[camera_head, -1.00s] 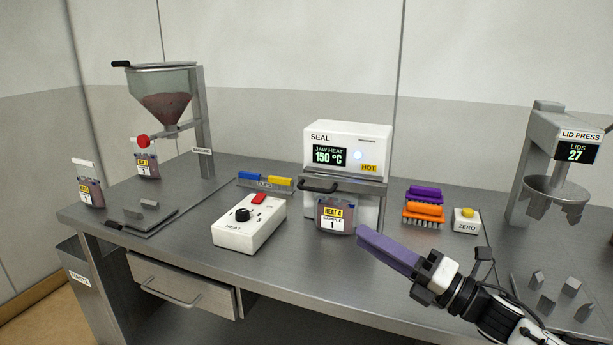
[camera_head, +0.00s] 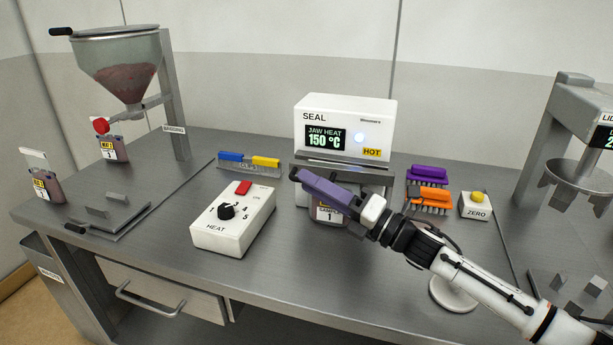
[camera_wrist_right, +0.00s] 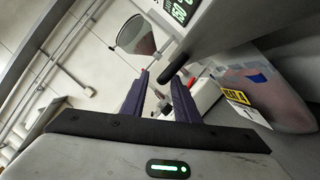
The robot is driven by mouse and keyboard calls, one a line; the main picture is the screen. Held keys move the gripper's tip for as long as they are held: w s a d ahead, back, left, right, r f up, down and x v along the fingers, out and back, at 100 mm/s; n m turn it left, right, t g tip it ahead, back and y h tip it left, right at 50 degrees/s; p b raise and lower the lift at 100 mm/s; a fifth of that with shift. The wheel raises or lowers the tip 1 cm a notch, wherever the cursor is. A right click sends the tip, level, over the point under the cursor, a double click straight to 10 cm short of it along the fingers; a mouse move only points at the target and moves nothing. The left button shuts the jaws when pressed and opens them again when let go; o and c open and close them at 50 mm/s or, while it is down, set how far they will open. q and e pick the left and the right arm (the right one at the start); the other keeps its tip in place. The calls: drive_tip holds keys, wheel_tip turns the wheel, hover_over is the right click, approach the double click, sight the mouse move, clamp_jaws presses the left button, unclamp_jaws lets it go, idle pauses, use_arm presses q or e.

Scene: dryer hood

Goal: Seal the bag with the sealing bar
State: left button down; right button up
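The white sealer (camera_head: 343,122) reads JAW HEAT 150 °C, with a yellow HOT label. Its sealing bar has a black handle, mostly hidden behind my right gripper (camera_head: 304,177) in the head view. In the right wrist view the black handle (camera_wrist_right: 178,64) lies just beyond the open purple fingertips (camera_wrist_right: 161,76); I cannot tell whether they touch. The bag (camera_head: 327,214), with a yellow label and number 1, stands upright in front of the sealer, partly covered by the gripper. It also shows in the right wrist view (camera_wrist_right: 268,95), right of the fingers. My left gripper is out of view.
A white HEAT box (camera_head: 233,221) with a black knob and red switch stands left of the bag. Purple (camera_head: 428,174) and orange (camera_head: 429,199) brushes and a ZERO button box (camera_head: 475,206) stand to the right. A hopper (camera_head: 118,68) and other bags are at left.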

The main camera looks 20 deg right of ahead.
drive_tip(key=shift+x, duration=1.05)
clamp_jaws()
drive_tip(key=shift+r, duration=0.1)
